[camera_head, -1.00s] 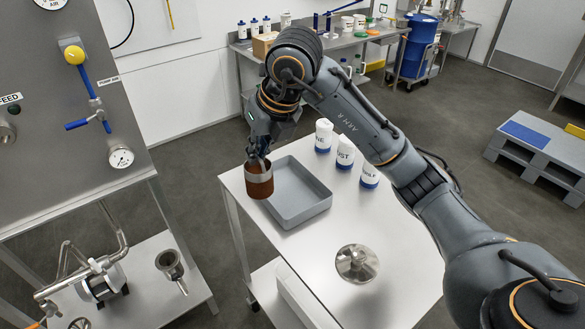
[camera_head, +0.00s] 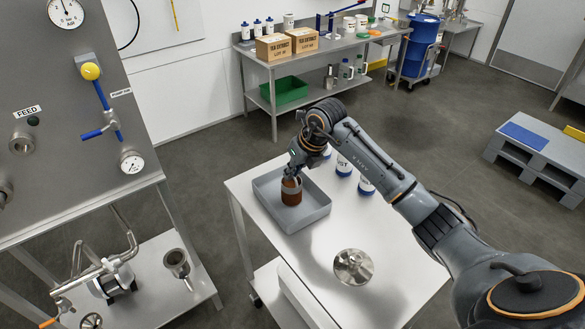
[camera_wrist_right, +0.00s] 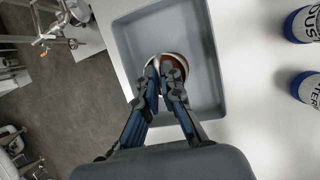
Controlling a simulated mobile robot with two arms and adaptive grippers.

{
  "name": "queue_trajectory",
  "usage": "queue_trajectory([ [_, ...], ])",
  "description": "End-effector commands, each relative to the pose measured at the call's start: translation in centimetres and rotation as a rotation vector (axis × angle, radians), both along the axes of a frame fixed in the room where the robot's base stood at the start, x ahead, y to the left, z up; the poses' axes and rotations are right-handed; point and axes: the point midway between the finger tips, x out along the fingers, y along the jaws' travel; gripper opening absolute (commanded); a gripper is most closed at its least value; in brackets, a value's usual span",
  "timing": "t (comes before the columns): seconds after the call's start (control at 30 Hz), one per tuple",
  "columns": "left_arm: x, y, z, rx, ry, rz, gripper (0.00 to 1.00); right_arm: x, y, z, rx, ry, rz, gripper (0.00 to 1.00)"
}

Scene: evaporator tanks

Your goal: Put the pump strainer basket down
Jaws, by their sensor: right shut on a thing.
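The pump strainer basket (camera_head: 291,191) is a small reddish-brown cylinder with a metal rim. It is upright inside the grey tray (camera_head: 310,218) on the steel table. My right gripper (camera_head: 293,176) is shut on its rim from above. In the right wrist view the fingers (camera_wrist_right: 161,64) close on the rim of the basket (camera_wrist_right: 178,62), over the tray (camera_wrist_right: 204,90). The fingers hide part of the basket. I cannot tell whether its bottom touches the tray floor. My left gripper is not in view.
White and blue containers (camera_head: 366,186) stand beside the tray at the right. A round metal lid (camera_head: 353,266) lies on the table's front part. The evaporator panel (camera_head: 75,130) stands at the left. The table (camera_head: 300,255) is clear between tray and lid.

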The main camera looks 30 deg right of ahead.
Motion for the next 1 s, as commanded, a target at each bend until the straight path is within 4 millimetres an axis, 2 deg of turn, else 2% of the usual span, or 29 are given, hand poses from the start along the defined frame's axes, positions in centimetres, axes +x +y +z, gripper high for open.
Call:
queue_trajectory([
  [0.07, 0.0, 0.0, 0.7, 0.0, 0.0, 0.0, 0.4, 0.0, 0.0, -0.3, 0.001, -0.001, -0.001, 0.0],
  [0.4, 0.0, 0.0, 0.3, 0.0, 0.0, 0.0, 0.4, 0.0, 0.0, -0.9, -0.001, -0.003, -0.001, 0.0],
  [0.53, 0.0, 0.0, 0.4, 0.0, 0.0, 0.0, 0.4, 0.0, 0.0, -0.9, 0.0, -0.003, 0.0, 0.28],
  [0.83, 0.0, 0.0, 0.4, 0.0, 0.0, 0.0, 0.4, 0.0, 0.0, -0.8, 0.0, -0.002, 0.0, 0.29],
  [0.9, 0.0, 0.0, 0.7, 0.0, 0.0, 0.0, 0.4, 0.0, 0.0, -0.4, 0.0, -0.003, 0.0, 0.29],
  [1.0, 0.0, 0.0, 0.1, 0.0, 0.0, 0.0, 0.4, -0.3, -0.2, 0.3, -0.001, -0.005, 0.0, 0.29],
])
